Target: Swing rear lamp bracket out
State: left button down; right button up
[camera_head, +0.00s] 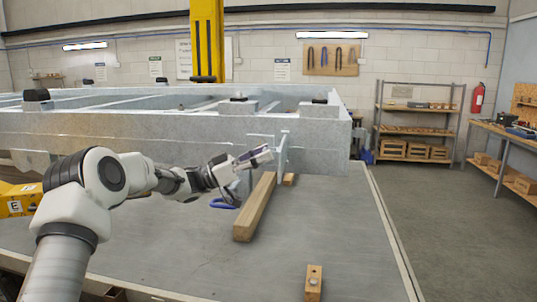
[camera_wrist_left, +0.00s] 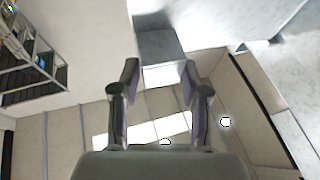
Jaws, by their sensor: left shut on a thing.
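The rear lamp bracket (camera_head: 282,152) is a thin grey metal plate. It stands out from the near side of the galvanised trailer frame (camera_head: 150,128), close to its right end. My left gripper (camera_head: 262,155) reaches in from the left and is shut on the bracket. In the left wrist view, the fingers of my left gripper (camera_wrist_left: 159,78) stand on either side of the grey bracket (camera_wrist_left: 162,50). The exact contact is small in the head view. My right gripper is not in view.
A long timber (camera_head: 256,208) lies on the grey table (camera_head: 190,255) below the bracket. A small wooden block (camera_head: 314,283) lies near the front. A blue loop (camera_head: 222,204) lies beside the timber. A yellow post (camera_head: 207,40) stands behind the frame. The table's right side is mostly clear.

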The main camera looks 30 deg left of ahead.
pick_arm(q)
jog(key=shift+a+r, duration=0.2)
jog(key=shift+r, duration=0.25)
jog(key=c, duration=1)
grip_release()
jog(key=o, duration=0.3)
jog(key=shift+w, duration=0.2)
jog(key=shift+w+d+f, duration=0.1)
jog(key=shift+w+f, duration=0.05)
jog(key=shift+f, duration=0.2)
jog(key=v, duration=1.2)
